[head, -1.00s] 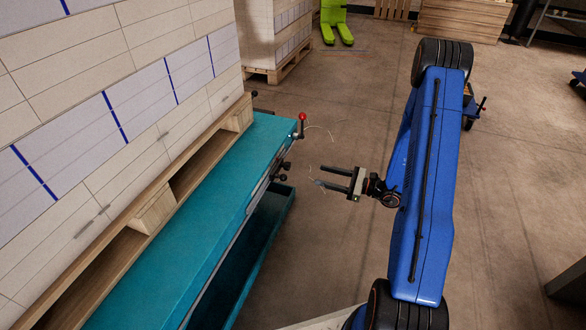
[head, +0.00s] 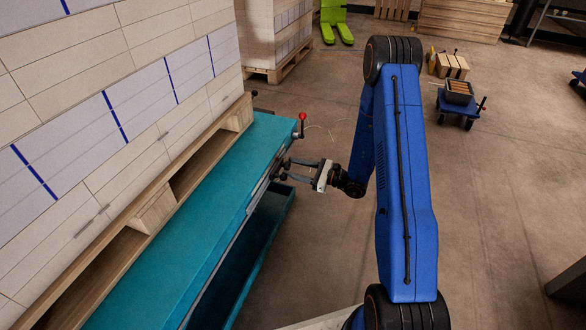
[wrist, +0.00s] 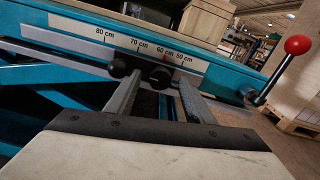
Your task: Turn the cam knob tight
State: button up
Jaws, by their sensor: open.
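Two black knobs sit on the pale scale rail (wrist: 60,38) along the side of the teal lift table (head: 235,185). In the wrist view one knob (wrist: 160,75) lies between the fingertips of my gripper (wrist: 158,84). The other knob (wrist: 122,65) is just left of it, by the left fingertip. I cannot tell which is the cam knob, or whether a finger touches either. In the head view my gripper (head: 287,170) is open and reaches left to the table's side, its tips at the knobs.
A lever with a red ball (wrist: 298,45) stands at the table's right end in the wrist view. Stacked reams (head: 110,110) on a wooden pallet (head: 150,212) stand on the table. A small blue cart (head: 461,105) is on the floor behind my arm.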

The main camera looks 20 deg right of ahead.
jog(key=shift+a, duration=0.15)
jog(key=shift+c, duration=0.2)
jog(key=c, duration=1)
jog(key=shift+m, duration=0.4)
jog(key=m, duration=1.7)
